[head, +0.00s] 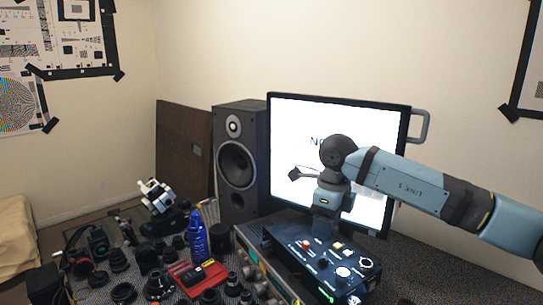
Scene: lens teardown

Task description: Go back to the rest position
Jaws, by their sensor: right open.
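My right gripper (322,228) points down from the wrist of my blue-grey right arm, which comes in from the right edge. It is in front of the monitor (290,125) and just over the back of a black control box (300,262) with buttons and knobs. Its fingertips are small and dark against the box, and I cannot tell whether they touch it. I see nothing held in it. My left gripper is not in view.
Many dark lens parts crowd the bench at lower left, around a blue bottle (197,238) and a red case (190,275). A black speaker (240,165) stands left of the monitor. A white instrument (157,195) stands further left. The grey bench surface (435,272) at right is clear.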

